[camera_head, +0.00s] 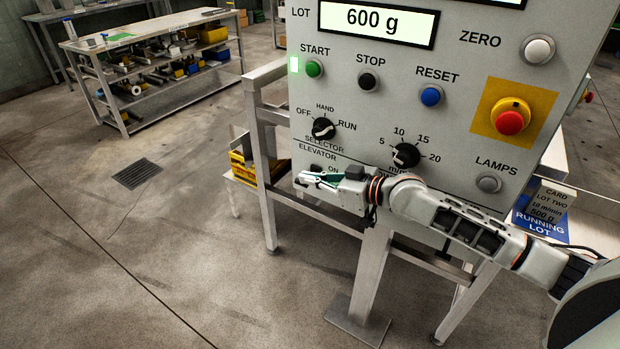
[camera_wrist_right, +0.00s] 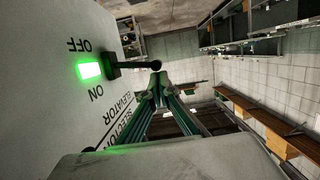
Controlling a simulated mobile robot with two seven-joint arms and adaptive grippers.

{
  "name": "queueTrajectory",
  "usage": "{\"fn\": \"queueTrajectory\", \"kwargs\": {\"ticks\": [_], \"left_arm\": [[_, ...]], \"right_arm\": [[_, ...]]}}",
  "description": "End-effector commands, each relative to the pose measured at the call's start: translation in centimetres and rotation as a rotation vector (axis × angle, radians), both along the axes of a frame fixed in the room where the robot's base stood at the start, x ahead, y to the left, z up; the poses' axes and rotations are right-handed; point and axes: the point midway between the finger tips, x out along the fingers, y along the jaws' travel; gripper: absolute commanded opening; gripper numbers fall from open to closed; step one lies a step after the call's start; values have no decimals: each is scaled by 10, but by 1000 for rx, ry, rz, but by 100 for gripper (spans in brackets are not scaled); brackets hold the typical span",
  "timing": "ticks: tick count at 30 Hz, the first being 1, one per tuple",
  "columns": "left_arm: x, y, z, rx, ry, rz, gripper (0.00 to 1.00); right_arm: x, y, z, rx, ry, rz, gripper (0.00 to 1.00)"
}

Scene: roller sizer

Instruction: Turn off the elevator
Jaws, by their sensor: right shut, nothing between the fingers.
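The elevator switch, a black toggle lever (camera_wrist_right: 135,64) with a round knob, sticks out from the grey panel in the right wrist view, between the OFF and ON labels. Which way it is thrown I cannot tell. A green lamp (camera_wrist_right: 90,70) beside it is lit. In the head view, the ELEVATOR label and ON word (camera_head: 333,169) show low on the control panel (camera_head: 455,110); the gripper hides the area below. My right gripper (camera_head: 310,178) is shut and empty there. In the wrist view its fingertips (camera_wrist_right: 158,82) are close to the knob; contact is unclear. My left gripper is not in view.
Above are the selector knob (camera_head: 323,128), the m/min knob (camera_head: 405,155), the green START (camera_head: 314,68), black STOP (camera_head: 368,82) and blue RESET (camera_head: 431,96) buttons, and a red emergency button (camera_head: 510,120). A workbench (camera_head: 150,40) stands back left.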

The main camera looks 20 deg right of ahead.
Motion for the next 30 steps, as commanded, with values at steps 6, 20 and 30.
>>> {"fn": "queueTrajectory", "kwargs": {"ticks": [6, 20, 30], "left_arm": [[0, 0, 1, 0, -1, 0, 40], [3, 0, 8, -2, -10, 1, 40], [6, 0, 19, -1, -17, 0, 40]], "right_arm": [[0, 0, 0, -4, -3, 0, 0], [0, 0, -5, -65, -51, 0, 0], [-1, 2, -16, -180, -140, 0, 0]]}}
